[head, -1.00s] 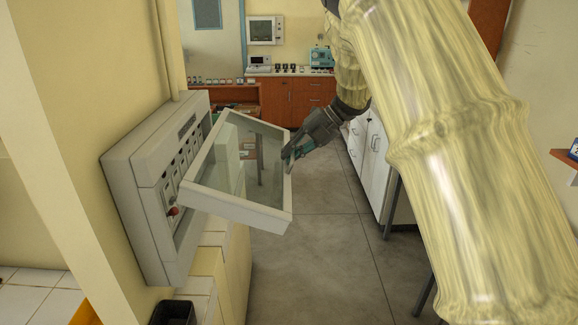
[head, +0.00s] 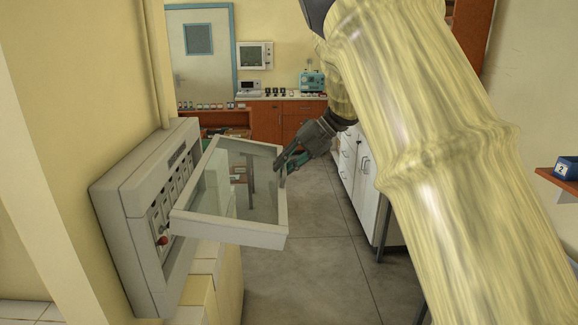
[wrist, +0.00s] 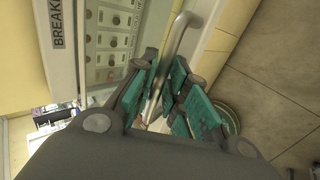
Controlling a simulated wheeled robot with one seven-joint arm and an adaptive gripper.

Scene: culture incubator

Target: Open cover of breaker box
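The breaker box (head: 140,200) is a grey-white panel on the wall at the left, with a row of breakers and a red knob (head: 162,240). Its cover (head: 262,238), a pale frame with a clear pane, stands swung out from the box's face. My gripper (head: 287,163) is at the cover's outer far edge in the head view. In the wrist view, the cover's metal handle (wrist: 183,32) passes between my teal fingers, which appear shut on it. The breaker box (wrist: 100,38) shows behind, with part of its lettering. The exact finger contact is partly hidden.
A tiled ledge (head: 208,270) lies below the box. White cabinets (head: 360,190) line the right side, and a red-brown counter (head: 295,122) with instruments stands at the back. The grey floor (head: 310,270) between is open.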

